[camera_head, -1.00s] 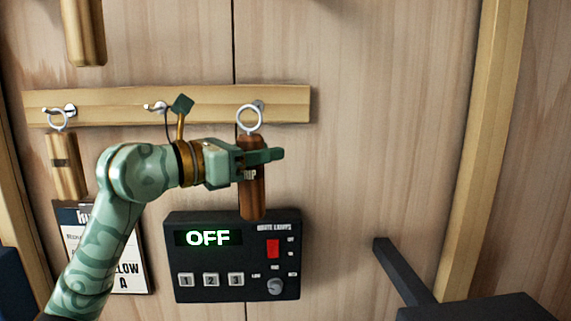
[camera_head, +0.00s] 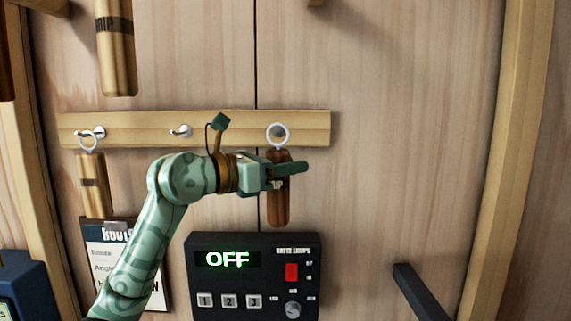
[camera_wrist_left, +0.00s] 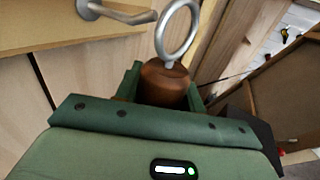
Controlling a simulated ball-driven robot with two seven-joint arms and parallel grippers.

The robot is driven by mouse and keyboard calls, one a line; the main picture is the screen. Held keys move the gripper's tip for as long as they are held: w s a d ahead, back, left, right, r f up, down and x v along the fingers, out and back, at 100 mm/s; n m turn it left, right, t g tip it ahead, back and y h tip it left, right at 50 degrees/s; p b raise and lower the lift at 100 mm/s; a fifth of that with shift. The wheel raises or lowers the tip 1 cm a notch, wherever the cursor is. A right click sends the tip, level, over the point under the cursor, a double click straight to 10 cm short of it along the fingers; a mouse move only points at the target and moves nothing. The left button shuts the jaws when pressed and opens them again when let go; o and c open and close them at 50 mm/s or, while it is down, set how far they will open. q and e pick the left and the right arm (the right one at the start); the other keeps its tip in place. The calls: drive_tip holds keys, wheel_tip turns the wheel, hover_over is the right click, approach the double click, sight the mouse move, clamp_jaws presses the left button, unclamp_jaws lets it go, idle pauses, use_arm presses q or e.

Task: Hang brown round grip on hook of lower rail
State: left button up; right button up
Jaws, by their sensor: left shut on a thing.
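My left gripper (camera_head: 288,170) is shut on the brown round grip (camera_head: 278,208), which hangs upright below its metal ring (camera_head: 277,135). In the head view the ring overlaps the right part of the lower rail (camera_head: 230,126) and covers the right hook there. The middle hook (camera_head: 181,131) is bare. In the left wrist view the brown grip (camera_wrist_left: 165,84) sits between the jaws. Its ring (camera_wrist_left: 178,35) stands to the right of a rail hook (camera_wrist_left: 115,12), with a gap between them in the picture. My right gripper is not in view.
A pale grip (camera_head: 95,185) hangs on the rail's left hook. Another pale grip (camera_head: 116,60) hangs higher up. Below are a black control box (camera_head: 255,282) reading OFF and a poster (camera_head: 105,245), partly behind my arm. The wall right of the rail is clear.

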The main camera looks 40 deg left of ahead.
use_arm(q)
drive_tip(key=w+a, duration=0.1)
drive_tip(key=w, duration=0.1)
drive_tip(key=w+a+f, duration=0.1)
drive_tip(key=w+a, duration=0.1)
drive_tip(key=shift+a+f, duration=0.15)
drive_tip(key=shift+a, duration=0.05)
idle(0.4)
idle(0.5)
drive_tip(key=o, duration=1.1)
